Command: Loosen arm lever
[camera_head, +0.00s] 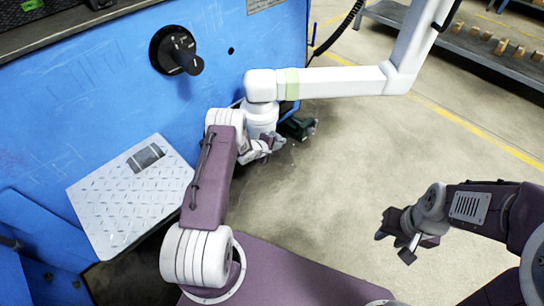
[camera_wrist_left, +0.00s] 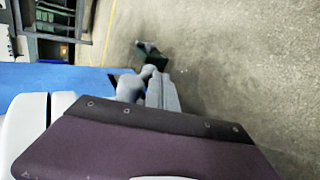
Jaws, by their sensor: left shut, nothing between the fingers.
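A white jointed machine arm (camera_head: 335,82) with a pale green band reaches in from the upper right. Its left end turns down into a white cylinder joint (camera_head: 262,112) in front of the blue machine. I cannot clearly make out a lever on it. My left gripper (camera_head: 272,145) is right below this joint, shut and empty; whether it touches the joint cannot be told. In the left wrist view its fingers (camera_wrist_left: 150,88) show close together past my purple wrist. My right gripper (camera_head: 394,241) is open and empty over the floor at lower right.
The blue machine (camera_head: 110,85) with a black knob (camera_head: 178,50) fills the left. A silver tread-plate panel (camera_head: 135,205) leans out below it. A dark green object (camera_head: 298,126) sits just beyond my left gripper.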

